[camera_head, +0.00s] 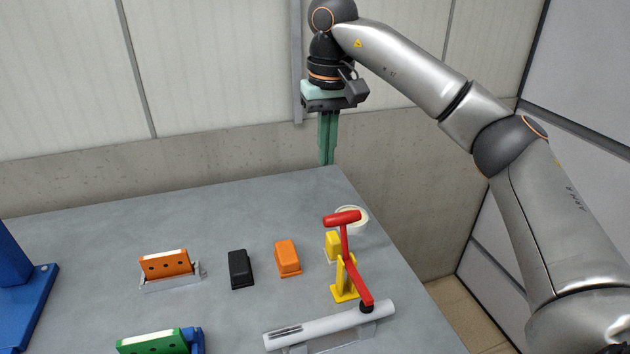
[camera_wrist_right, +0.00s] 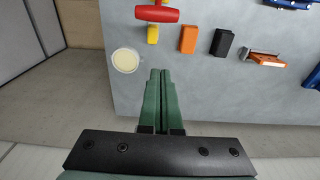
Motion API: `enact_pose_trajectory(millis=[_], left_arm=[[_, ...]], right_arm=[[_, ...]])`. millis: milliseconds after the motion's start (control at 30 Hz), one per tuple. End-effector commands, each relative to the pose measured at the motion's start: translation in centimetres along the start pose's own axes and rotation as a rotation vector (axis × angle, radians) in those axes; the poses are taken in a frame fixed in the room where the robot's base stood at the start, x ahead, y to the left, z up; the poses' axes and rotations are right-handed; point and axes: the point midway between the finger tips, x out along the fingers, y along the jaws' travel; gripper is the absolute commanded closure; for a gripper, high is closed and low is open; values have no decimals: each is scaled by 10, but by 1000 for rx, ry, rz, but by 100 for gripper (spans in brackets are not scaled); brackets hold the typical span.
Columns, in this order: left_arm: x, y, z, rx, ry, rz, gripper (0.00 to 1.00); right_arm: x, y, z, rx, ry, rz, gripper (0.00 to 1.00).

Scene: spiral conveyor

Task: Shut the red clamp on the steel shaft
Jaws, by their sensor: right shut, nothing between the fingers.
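The red clamp (camera_head: 355,272) stands on its yellow base (camera_head: 344,282) at the right of the table. Its T-shaped handle is up. Its red arm slopes down to a black pad (camera_head: 367,307), which appears to rest on the steel shaft (camera_head: 320,327); exact contact is hard to tell. The shaft lies in a grey holder. My right gripper (camera_head: 327,160) hangs high behind the clamp, fingers pointing down, shut and empty. In the right wrist view, the red handle (camera_wrist_right: 157,15) is beyond the closed fingertips (camera_wrist_right: 158,72). My left gripper is out of view.
A round cream-topped container (camera_head: 358,219) stands behind the clamp. An orange block (camera_head: 288,258) and a black block (camera_head: 240,269) are to its left. An orange drilled part (camera_head: 166,265) and a green one (camera_head: 160,343) sit in holders. The table's back strip (camera_head: 220,218) is clear.

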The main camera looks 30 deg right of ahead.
Motion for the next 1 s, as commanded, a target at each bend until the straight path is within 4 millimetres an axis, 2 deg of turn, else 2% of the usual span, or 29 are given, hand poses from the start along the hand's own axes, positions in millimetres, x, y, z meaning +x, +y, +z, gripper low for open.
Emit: enact_pose_trajectory(millis=[133, 267, 567, 800, 1000], left_arm=[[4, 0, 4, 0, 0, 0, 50], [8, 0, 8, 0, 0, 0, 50], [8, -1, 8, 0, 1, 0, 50], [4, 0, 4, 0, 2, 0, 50], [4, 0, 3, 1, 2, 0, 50]], right_arm=[[14, 0, 1, -2, -3, 0, 100], [36, 0, 1, 0, -5, 0, 100], [100, 0, 1, 0, -5, 2, 100], [90, 0, 26, -2, 0, 0, 100], [87, 0, 37, 0, 0, -1, 100]])
